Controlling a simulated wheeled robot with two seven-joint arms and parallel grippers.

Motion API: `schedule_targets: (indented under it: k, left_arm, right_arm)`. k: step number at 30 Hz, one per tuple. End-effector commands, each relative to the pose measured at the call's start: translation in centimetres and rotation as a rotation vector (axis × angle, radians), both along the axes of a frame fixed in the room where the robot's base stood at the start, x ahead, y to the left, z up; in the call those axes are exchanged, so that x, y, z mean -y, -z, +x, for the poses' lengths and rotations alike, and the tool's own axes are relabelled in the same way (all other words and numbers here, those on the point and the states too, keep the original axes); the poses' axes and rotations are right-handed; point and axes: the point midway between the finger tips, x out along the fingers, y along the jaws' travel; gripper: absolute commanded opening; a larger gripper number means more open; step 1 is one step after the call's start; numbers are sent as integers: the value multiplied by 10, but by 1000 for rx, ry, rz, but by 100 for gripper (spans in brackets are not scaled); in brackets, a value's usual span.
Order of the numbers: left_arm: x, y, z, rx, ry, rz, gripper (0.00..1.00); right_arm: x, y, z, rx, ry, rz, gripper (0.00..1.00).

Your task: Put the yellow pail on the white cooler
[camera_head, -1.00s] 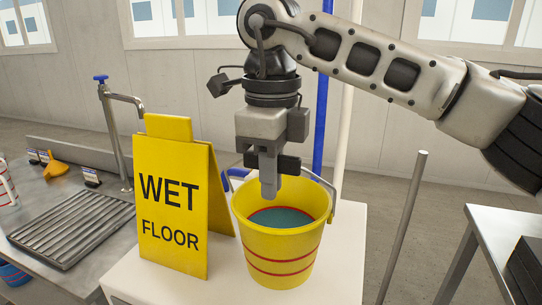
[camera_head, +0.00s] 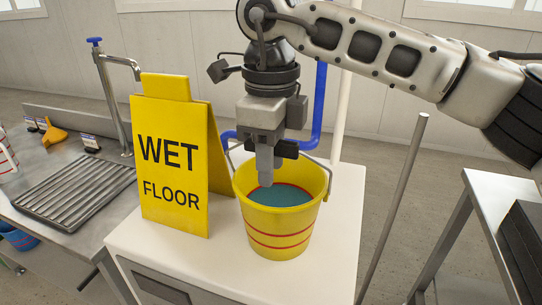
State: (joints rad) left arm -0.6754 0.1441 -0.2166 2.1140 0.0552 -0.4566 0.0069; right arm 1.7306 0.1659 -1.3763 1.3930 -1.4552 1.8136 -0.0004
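The yellow pail (camera_head: 278,232) has red bands, blue-grey inside and a raised wire handle. It is upright over the top of a white box-shaped unit (camera_head: 150,232), the only white piece that fits the cooler. Its base looks on or very close to that top; I cannot tell if it touches. My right gripper (camera_head: 265,178) points down at the pail's mouth, its fingertips just inside the rim. It appears shut on the wire handle, though the fingers partly hide the grip. My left gripper is not in view.
A yellow wet floor sign (camera_head: 174,170) stands on the white top, left of the pail. A steel sink counter with a drain rack (camera_head: 75,195) lies left. A blue pipe (camera_head: 319,105) and white post stand behind. A grey pole (camera_head: 395,205) and metal table (camera_head: 500,210) are right.

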Motion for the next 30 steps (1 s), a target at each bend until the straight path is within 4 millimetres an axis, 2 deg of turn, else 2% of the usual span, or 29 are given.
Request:
schedule_targets:
  k: [8, 11, 21, 25, 30]
  left_arm:
    - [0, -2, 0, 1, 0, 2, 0]
    - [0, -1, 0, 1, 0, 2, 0]
    - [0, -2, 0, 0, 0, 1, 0]
    - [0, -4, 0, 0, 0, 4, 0]
    - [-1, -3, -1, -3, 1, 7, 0]
  right_arm:
    - [0, -8, 0, 1, 1, 1, 32]
    - [0, -22, 0, 3, 1, 1, 32]
    - [-1, -95, 0, 3, 1, 1, 32]
    - [-1, -113, 0, 2, 1, 0, 32]
    - [0, -123, -1, 1, -1, 0, 32]
